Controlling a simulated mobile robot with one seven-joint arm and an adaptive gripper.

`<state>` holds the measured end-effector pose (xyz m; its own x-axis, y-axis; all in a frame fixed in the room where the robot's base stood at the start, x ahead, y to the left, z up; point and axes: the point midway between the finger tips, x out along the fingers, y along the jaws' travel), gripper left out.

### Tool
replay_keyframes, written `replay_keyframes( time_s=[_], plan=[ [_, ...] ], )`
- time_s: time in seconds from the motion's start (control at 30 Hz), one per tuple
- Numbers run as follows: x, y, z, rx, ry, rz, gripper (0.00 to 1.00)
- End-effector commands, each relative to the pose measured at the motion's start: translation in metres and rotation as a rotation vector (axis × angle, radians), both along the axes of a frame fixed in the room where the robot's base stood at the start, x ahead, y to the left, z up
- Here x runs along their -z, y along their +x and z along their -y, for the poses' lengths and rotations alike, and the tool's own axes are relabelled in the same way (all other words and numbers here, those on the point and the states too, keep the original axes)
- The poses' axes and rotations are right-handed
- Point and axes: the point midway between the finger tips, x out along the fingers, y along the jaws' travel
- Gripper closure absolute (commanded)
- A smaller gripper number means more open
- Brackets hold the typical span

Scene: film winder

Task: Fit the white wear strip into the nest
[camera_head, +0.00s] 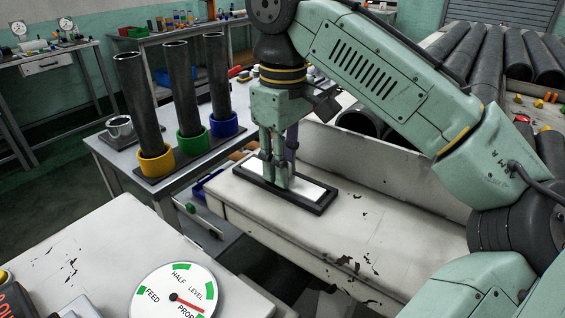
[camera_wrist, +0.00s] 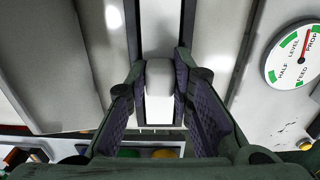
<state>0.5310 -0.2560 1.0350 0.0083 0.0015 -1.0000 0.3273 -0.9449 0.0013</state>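The white wear strip (camera_head: 304,187) lies lengthwise within the outline of the black nest (camera_head: 322,206), on a pale worn bench. I cannot tell whether it is fully seated or slightly above the nest floor. In the wrist view the strip (camera_wrist: 158,108) shows between the nest's dark side rails (camera_wrist: 132,30), with a raised white block on it. My gripper (camera_head: 277,184) points straight down over the strip's left half. In the wrist view its fingertips (camera_wrist: 160,72) close on both sides of that block. In the head view the fingers hide part of the strip.
Three dark tubes stand in yellow (camera_head: 156,163), green (camera_head: 192,141) and blue (camera_head: 223,125) cups on a side table at left. A dial (camera_head: 173,297) is in front. A raised bench back (camera_head: 375,165) stands behind the nest. The bench right of the nest is clear.

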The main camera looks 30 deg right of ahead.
Motion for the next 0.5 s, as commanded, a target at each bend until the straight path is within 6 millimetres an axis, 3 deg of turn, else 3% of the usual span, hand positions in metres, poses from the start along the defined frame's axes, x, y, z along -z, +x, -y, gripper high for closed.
replay_keyframes(
  time_s=[0.3,0.5],
  plan=[
    [-0.0001,0.0000,-0.0001,0.000,0.000,0.000,0.59],
    [-0.0001,0.0000,-0.0001,0.000,0.000,0.000,0.59]
  ],
)
